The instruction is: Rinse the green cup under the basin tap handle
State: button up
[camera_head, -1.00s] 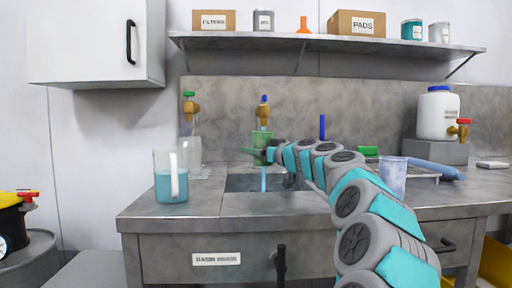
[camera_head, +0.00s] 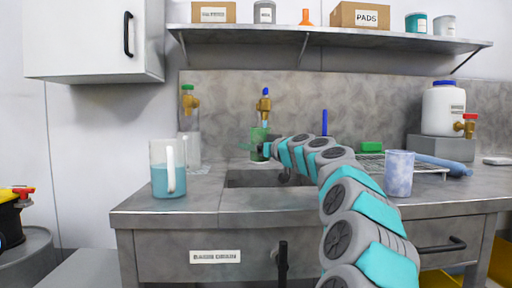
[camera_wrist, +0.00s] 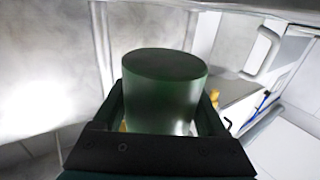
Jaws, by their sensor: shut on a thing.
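The translucent green cup (camera_head: 257,144) is held over the basin (camera_head: 255,180), beneath the brass tap with the blue handle (camera_head: 265,91). A short pale blue stream shows between the spout and the cup's top; none shows below the cup. My gripper (camera_head: 267,148) comes from the right and is shut on the cup. In the wrist view, the green cup (camera_wrist: 165,90) sits between the two fingers (camera_wrist: 165,120). The cup looks roughly upright in the head view. Its inside is hidden.
A jug of blue liquid (camera_head: 168,178) stands left of the basin. A speckled cup (camera_head: 399,173) and a drying rack (camera_head: 430,168) are to the right. A shelf (camera_head: 330,39) runs above.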

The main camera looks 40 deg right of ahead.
jog(key=shift+s+d+b, duration=0.25)
jog(key=shift+d+b, duration=0.05)
jog(key=shift+d, duration=0.25)
jog(key=shift+w+a+b, duration=0.2)
jog(key=shift+a+b, duration=0.25)
jog(key=shift+a, duration=0.1)
dwell(0.3)
jog(key=shift+s+d, duration=0.2)
jog(key=shift+d, duration=0.35)
jog(key=shift+w+a+b, duration=0.1)
jog(key=shift+a+b, duration=0.1)
jog(key=shift+b, duration=0.25)
jog(key=shift+w+a, duration=0.1)
jog(key=shift+a, duration=0.25)
jog(key=shift+b, duration=0.35)
